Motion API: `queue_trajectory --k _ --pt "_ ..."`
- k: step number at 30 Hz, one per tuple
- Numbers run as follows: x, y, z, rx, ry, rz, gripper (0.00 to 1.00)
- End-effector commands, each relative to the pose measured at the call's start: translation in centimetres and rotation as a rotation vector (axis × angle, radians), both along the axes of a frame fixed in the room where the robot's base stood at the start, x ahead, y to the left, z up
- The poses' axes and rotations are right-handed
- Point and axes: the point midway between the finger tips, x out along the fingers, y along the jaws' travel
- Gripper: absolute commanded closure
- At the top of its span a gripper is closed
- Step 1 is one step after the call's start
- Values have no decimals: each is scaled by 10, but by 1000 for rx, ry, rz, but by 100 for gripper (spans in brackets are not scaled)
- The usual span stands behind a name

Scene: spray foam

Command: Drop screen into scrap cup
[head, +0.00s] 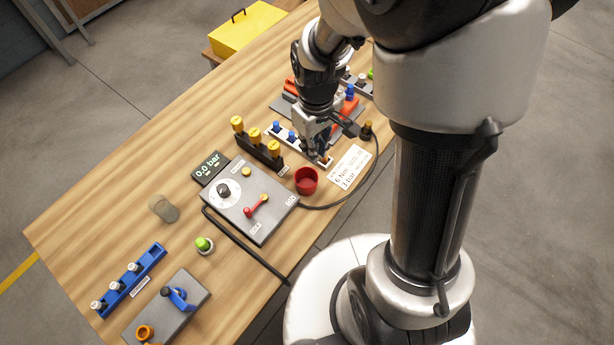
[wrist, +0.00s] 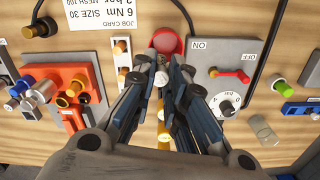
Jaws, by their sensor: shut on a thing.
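The red scrap cup (head: 306,180) stands upright on the table, near the grey control box; in the wrist view (wrist: 166,42) it is just beyond my fingertips. My gripper (head: 316,148) is above the table, up and right of the cup in the head view, beside the white rack. In the wrist view my gripper (wrist: 162,74) is closed in on a small pale piece (wrist: 161,79), which looks like the screen. The piece is mostly hidden by the fingers, and in the head view I cannot make it out. The inside of the cup looks empty.
A black rack with yellow-topped parts (head: 258,150) stands left of my gripper. The white rack (head: 287,141) holds blue- and orange-topped parts. The control box (head: 250,208) has a red lever. A job card (head: 349,166) and a black hose lie right of the cup.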

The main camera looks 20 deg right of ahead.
Motion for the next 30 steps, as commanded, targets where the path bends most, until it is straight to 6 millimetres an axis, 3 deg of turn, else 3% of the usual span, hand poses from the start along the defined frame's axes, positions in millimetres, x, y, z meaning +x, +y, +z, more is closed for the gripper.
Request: queue_trajectory --k 13,24,25,30 --pt "0 0 -51 1 0 2 100" --pt "0 0 -55 0 -1 2 100" --pt "0 0 -55 0 -1 2 85" --pt "0 0 -55 0 -1 2 74"
